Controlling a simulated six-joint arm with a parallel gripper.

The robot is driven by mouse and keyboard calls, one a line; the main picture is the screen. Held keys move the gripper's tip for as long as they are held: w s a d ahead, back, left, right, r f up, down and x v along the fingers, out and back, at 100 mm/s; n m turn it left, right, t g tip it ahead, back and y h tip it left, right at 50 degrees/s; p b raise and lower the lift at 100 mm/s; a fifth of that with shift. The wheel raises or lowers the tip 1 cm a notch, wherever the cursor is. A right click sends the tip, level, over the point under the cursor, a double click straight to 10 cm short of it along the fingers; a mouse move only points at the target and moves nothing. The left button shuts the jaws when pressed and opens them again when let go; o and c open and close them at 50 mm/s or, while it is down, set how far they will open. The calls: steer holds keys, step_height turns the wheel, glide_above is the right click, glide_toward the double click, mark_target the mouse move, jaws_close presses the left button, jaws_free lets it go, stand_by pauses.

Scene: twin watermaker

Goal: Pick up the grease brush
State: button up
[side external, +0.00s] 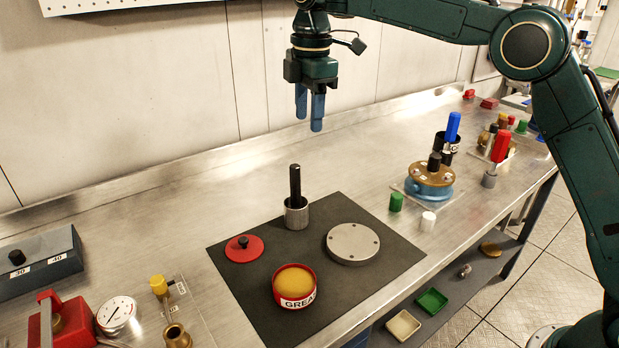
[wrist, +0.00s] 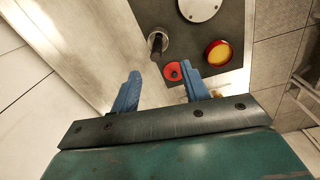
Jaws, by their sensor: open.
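The grease brush (side external: 295,182) stands upright in a grey metal cup (side external: 296,214) on a dark mat; only its black handle shows above the rim. It also shows in the wrist view, where the black handle (wrist: 156,43) sits in its cup. My gripper (side external: 310,120) is open and empty, high above the bench and above the brush in the side view. In the wrist view its two blue fingers (wrist: 162,92) are spread apart, with the brush beyond them. The brush's lower end is hidden inside the cup.
On the dark mat (side external: 400,262) are a red grease tin (side external: 295,286), its red lid (side external: 244,248) and a grey metal disc (side external: 352,243). Green and white caps and a brass-and-blue assembly (side external: 431,180) stand to the right. A gauge (side external: 116,314) lies at lower left. The bench behind the mat is clear.

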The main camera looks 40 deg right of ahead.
mark_target(294, 166)
steer(key=shift+n+g, duration=0.3)
steer(key=shift+n, duration=0.5)
steer(key=w+a+f, duration=0.2)
steer(key=f, duration=0.1)
steer(key=shift+w, duration=0.2)
steer(key=shift+f, duration=4.3)
steer(key=shift+f, duration=0.1)
steer(key=shift+s+f, duration=0.1)
steer(key=shift+f, duration=2.4)
steer(key=shift+c, duration=0.3)
jaws_close()
